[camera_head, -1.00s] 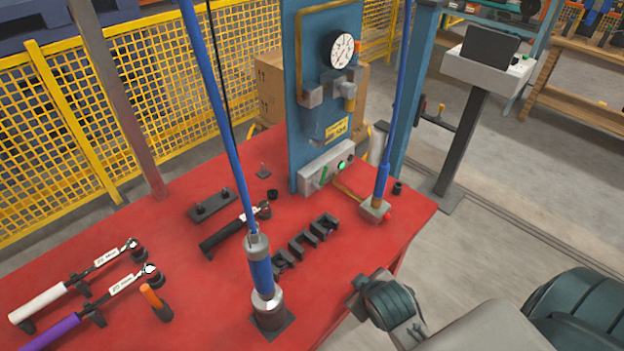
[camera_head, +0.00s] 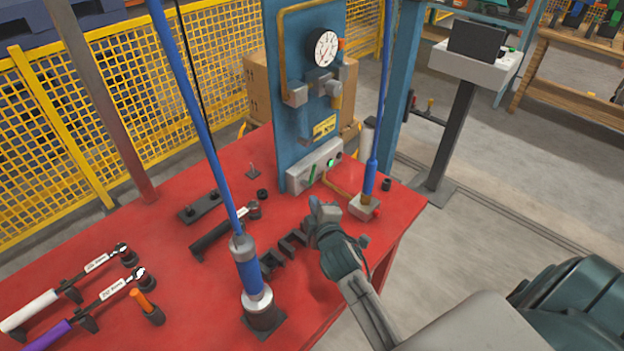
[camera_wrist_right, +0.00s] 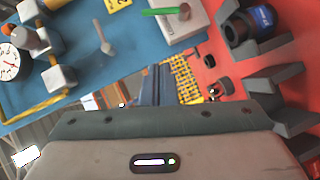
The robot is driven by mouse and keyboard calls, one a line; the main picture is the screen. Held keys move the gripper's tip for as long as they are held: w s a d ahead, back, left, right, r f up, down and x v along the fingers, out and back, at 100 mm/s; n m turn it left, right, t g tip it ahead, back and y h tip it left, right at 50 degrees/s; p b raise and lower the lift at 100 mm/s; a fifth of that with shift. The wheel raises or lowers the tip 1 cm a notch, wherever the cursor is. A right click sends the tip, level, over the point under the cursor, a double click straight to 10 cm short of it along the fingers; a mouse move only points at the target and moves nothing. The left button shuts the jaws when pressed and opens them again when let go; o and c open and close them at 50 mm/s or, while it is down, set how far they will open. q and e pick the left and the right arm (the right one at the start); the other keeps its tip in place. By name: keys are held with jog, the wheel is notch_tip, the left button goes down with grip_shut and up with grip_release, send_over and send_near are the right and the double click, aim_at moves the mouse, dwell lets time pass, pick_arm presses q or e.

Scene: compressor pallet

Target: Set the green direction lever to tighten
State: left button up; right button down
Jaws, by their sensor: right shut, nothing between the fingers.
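The green direction lever (camera_head: 312,173) sits on the front of a grey control box (camera_head: 297,184) at the foot of the blue panel, and stands slightly tilted. In the wrist view the green lever (camera_wrist_right: 165,11) shows whole at the top, on the grey box (camera_wrist_right: 185,32). My right gripper (camera_head: 316,207) is shut and empty, over the red table just in front of the box and apart from the lever. The lever's markings are too small to read. My left gripper is out of view.
A blue tool on a hanging rod (camera_head: 249,270) stands left of my right arm. A black slotted rack (camera_head: 280,255) lies just left of the gripper. A gauge (camera_head: 325,48) is above.

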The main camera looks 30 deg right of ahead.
jog(key=shift+d, duration=0.1)
jog(key=p, duration=0.2)
send_near(312, 179)
jog(key=w+a+r, duration=0.2)
jog(key=w, duration=0.3)
jog(key=shift+w+d+f+p, duration=0.3)
jog(key=shift+w+d, duration=0.2)
jog(key=shift+d, duration=0.2)
jog(key=shift+w+d+f+p, duration=0.2)
jog(key=shift+w+d+f, duration=0.1)
jog(key=shift+w+d, duration=0.35)
